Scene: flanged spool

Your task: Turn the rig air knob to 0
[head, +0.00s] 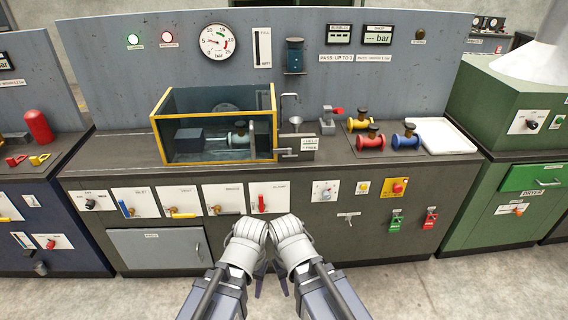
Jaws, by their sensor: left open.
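Which control is the rig air knob I cannot tell, as the labels are too small to read. One candidate is a small round knob on a white plate (325,190) with marks around it, right of centre on the bench front. Another is a black knob (90,204) on a white plate at the bench's left end. My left gripper (259,276) is open, in front of the bench, away from both knobs. My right gripper (282,278) is close beside it; its fingers are mostly hidden behind its wrist. Neither gripper touches a control.
Blue, yellow and red levers line the bench front, including a red lever (262,203). A red button (398,187) on yellow is at right. A yellow-framed glass box (215,110) stands on top, with colored spools (370,142) to its right. The floor (420,285) in front is clear.

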